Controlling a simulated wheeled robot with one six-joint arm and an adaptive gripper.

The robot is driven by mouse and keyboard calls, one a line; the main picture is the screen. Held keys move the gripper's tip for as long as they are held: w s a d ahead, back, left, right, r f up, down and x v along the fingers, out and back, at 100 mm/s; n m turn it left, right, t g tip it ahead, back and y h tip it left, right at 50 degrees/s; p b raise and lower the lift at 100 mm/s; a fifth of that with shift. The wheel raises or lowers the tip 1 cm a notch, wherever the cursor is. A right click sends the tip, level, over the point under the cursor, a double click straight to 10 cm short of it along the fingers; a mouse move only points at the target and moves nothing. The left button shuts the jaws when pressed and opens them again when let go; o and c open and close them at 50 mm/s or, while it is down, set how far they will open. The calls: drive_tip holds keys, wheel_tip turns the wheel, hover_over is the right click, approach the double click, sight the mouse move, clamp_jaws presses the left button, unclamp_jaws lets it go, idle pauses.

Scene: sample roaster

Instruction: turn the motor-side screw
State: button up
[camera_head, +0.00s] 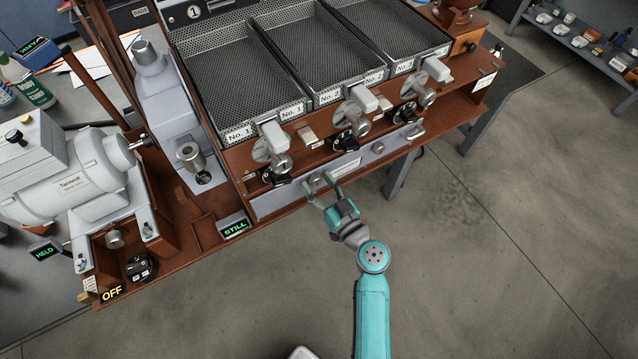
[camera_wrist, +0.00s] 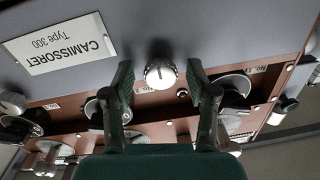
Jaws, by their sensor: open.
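The motor-side screw (camera_wrist: 160,73) is a pale round head with a dark slot line, on the grey drawer front (camera_head: 280,203) of the roaster. In the wrist view it sits between the two green fingers of my gripper (camera_wrist: 160,85), a gap on each side. My gripper (camera_head: 321,186) is open and empty, close to the left end of that front in the head view, where it partly hides the screw. The motor (camera_head: 70,175), a grey-white unit, stands at the left. A second screw (camera_head: 377,148) sits on the right, past the nameplate (camera_wrist: 60,43).
Black knobs (camera_head: 277,177) and levers stick out above the drawer front, close to my fingers. Mesh trays (camera_head: 230,80) lie above them. Lit signs read STILL (camera_head: 234,227), HELD (camera_head: 44,252) and OFF (camera_head: 112,292). The floor (camera_head: 480,260) at the right is clear.

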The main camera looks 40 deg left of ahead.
clamp_jaws()
